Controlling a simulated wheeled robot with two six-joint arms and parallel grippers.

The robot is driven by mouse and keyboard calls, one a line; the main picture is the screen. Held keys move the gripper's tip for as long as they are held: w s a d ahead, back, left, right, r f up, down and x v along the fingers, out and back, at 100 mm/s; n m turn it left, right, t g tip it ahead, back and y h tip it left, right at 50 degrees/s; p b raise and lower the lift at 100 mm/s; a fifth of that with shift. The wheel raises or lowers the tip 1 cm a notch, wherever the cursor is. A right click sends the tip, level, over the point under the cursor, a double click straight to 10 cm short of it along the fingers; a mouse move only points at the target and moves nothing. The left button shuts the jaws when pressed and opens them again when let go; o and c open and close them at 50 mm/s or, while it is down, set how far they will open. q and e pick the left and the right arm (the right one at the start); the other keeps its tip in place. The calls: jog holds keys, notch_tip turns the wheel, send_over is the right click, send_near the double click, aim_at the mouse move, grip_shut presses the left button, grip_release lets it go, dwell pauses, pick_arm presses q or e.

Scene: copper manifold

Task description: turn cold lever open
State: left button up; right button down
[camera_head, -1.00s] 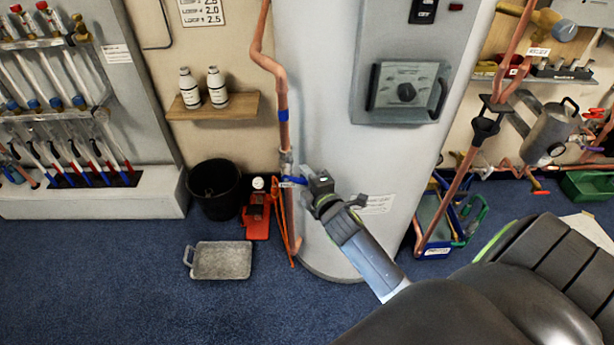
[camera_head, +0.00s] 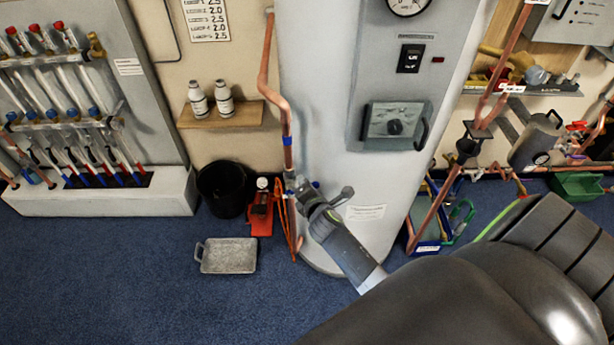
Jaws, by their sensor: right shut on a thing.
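The cold lever belongs to a valve on the copper pipe (camera_head: 288,155) that runs down the left side of the white cylinder (camera_head: 330,120). My right gripper (camera_head: 303,192) is at this valve, low on the pipe, with its arm coming from the lower right. It is shut on the lever. The gripper covers most of the lever and valve body, so the lever's exact angle cannot be made out. My left gripper is not in view.
A black bucket (camera_head: 222,190), an orange-red tool (camera_head: 261,215) and a grey metal tray (camera_head: 228,256) are on the blue floor left of the valve. A control box (camera_head: 396,125) is on the cylinder. A blue crate (camera_head: 428,246) stands to its right.

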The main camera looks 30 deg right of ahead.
jog(key=shift+w+a+r+n+g+h+p, duration=0.4)
jog(key=shift+a+n+g+h+p, duration=0.3)
jog(key=shift+n+p, duration=0.5)
jog(key=shift+w+a+r+n+g+h+p, duration=0.35)
jog(key=shift+a+r+n+h+p, duration=0.15)
jog(key=shift+n+h+p, duration=0.6)
jog(key=shift+w+a+r+n+g+h+p, duration=0.35)
jog(key=shift+a+n+g+h+p, duration=0.25)
jog(key=shift+n+p, duration=0.6)
jog(key=shift+n, duration=0.3)
jog(key=c, duration=1.3)
grip_release()
jog(key=shift+a, duration=0.1)
jog(key=shift+c, duration=0.2)
